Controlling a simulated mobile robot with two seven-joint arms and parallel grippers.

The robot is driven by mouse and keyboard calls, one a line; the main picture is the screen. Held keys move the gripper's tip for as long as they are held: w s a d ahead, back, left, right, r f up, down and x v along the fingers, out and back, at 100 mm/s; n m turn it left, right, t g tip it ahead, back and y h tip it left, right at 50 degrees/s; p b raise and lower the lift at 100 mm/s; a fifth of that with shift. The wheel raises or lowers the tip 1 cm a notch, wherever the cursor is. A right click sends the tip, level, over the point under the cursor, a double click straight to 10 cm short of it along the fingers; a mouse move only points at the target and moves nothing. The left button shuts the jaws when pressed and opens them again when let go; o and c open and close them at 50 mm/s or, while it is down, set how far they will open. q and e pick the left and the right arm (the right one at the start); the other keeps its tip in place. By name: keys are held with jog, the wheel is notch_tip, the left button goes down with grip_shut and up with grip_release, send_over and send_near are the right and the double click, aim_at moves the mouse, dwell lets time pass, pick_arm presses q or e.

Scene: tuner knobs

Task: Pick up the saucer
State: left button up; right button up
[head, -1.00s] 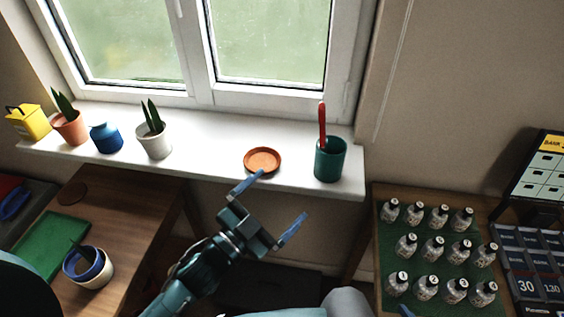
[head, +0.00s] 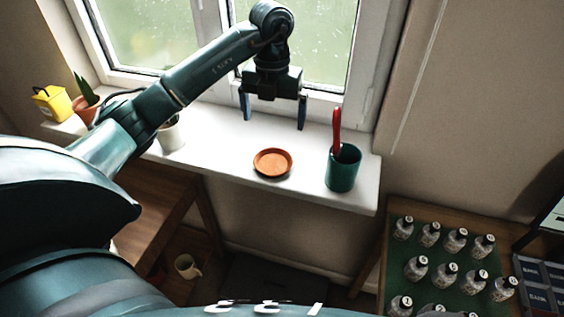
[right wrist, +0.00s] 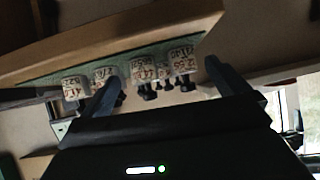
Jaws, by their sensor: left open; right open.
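The saucer (head: 272,162) is a small round terracotta dish lying flat on the white windowsill in the head view. My left gripper (head: 273,122) is above the sill with its blue fingers pointing down, spread wide and empty. In the picture it is just above the saucer, on the window side, and does not touch it. My right gripper (right wrist: 158,78) shows in the right wrist view, with its two dark fingers apart. Nothing is between its fingertips that it holds. The saucer is not seen in the right wrist view.
A teal cup (head: 343,170) with a red-handled tool stands right of the saucer. A white pot (head: 172,137), an orange pot (head: 86,108) and a yellow box (head: 53,104) stand left, partly behind my arm. Several bottles stand on a green mat (head: 440,262). A mug (head: 187,266) is low at left.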

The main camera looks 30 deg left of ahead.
aim_at(273, 164)
pick_arm(q)
notch_tip(273, 164, down, 13)
jog(key=shift+s+a+r+p, duration=0.1)
jog(key=shift+s+r+p, duration=0.05)
jog(key=shift+p, duration=0.85)
jog(key=shift+r, duration=0.1)
jog(key=c, duration=0.9)
jog(key=shift+c, duration=0.2)
